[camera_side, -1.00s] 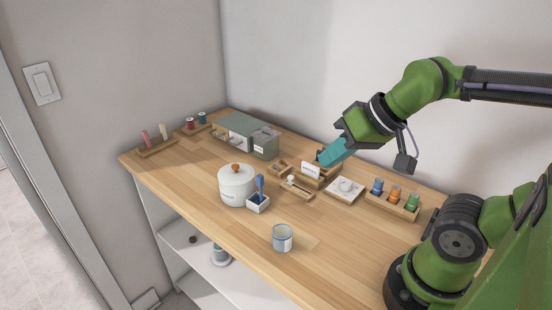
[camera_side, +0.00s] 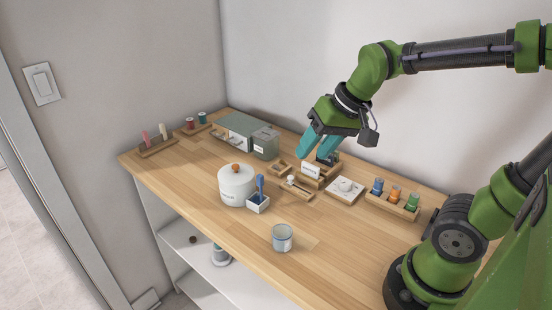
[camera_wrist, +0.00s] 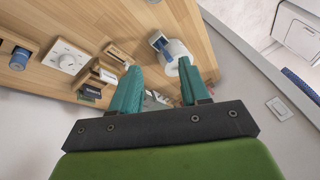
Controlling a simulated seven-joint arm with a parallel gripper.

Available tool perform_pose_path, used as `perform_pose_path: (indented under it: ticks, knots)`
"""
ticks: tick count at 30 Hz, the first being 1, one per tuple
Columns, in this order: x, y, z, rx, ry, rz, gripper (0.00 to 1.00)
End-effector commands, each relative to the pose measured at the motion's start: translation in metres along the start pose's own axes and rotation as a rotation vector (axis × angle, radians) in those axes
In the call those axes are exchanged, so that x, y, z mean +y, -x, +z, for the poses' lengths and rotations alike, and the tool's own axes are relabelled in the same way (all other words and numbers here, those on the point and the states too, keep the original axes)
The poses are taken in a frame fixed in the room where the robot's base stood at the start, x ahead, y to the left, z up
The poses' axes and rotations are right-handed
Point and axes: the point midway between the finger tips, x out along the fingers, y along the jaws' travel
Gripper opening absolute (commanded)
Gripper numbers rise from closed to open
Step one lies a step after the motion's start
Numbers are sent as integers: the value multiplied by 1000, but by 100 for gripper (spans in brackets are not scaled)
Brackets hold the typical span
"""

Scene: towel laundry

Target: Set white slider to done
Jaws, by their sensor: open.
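The white slider (camera_side: 291,180) is a small white knob at the far left end of a wooden slotted base (camera_side: 301,192) on the table, in the side view. In the wrist view the slider's base (camera_wrist: 117,53) lies to the left of the left finger; the finger hides part of it. Any marking for "done" is too small to read. My gripper (camera_side: 313,157) has teal fingers, spread apart and empty, above and behind the slider, close over the wooden card holder. In the wrist view my gripper (camera_wrist: 159,67) shows a clear gap between its fingers.
The card holder (camera_side: 311,171) stands just behind the slider. A white dial plate (camera_side: 345,190) and a spool rack (camera_side: 393,204) lie to the right. The front right tabletop is clear.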

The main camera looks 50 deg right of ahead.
Motion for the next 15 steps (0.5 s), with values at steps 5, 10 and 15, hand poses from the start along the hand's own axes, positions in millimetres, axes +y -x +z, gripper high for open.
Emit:
perform_pose_path:
  ticks: [5,10,15]
  knots:
    - [16,-31,-61,-119,-105,111,45]
    - [42,-64,-113,-210,-201,236,45]
    - [63,-87,-152,-262,-279,346,45]
